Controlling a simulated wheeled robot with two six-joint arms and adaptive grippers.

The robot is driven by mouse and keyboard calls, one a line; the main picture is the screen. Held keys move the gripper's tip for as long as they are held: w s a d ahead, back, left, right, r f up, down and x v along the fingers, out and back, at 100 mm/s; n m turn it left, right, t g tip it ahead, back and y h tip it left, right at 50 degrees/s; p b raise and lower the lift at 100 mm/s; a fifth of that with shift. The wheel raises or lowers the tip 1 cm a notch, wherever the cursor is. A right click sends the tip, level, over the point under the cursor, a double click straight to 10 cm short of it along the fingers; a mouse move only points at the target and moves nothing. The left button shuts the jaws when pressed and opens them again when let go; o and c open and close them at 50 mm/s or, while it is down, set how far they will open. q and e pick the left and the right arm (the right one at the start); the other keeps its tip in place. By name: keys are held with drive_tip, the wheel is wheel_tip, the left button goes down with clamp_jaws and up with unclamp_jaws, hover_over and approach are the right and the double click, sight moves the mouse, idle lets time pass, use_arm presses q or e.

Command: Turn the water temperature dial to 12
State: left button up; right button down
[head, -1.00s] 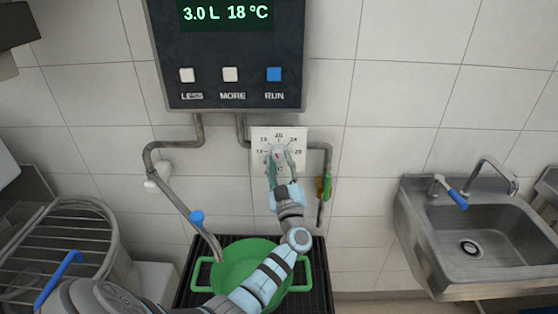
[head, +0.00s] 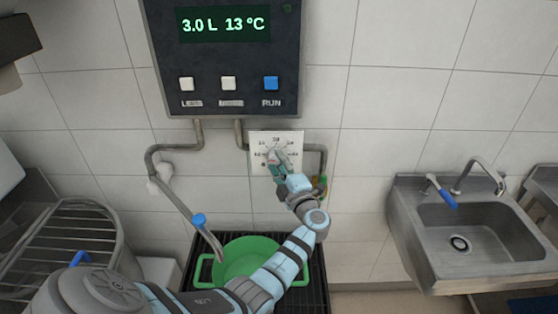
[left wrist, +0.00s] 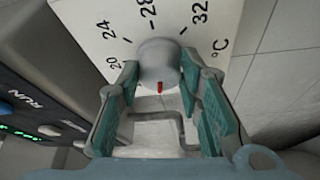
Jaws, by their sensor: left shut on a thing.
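The water temperature dial (left wrist: 158,62) is a pale round knob with a red mark, on a white scale plate (head: 290,138) on the tiled wall. In the left wrist view the plate shows 20, 24, 28, 32 and °C. My left gripper (head: 275,160) is shut on the dial; its teal fingers (left wrist: 165,95) stand on either side of the knob in the left wrist view. The red mark points toward the gripper's palm, away from 28. The display (head: 224,25) above reads 3.0 L 13 °C. My right gripper is not in view.
The dark control box has LESS, MORE and RUN buttons (head: 271,83) above the dial. A steel sink (head: 470,240) is at right.

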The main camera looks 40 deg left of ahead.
use_arm(q)
drive_tip(key=shift+r+n+g+h+p, duration=0.1)
drive_tip(key=shift+n+g+h+p, duration=0.3)
drive_tip(key=shift+n, duration=0.6)
drive_tip(key=o, duration=1.2)
drive_tip(key=shift+c, duration=0.2)
drive_tip(key=shift+s, duration=0.1)
drive_tip(key=v, duration=0.7)
drive_tip(key=shift+s+d, duration=0.2)
drive_tip(key=shift+a, duration=0.1)
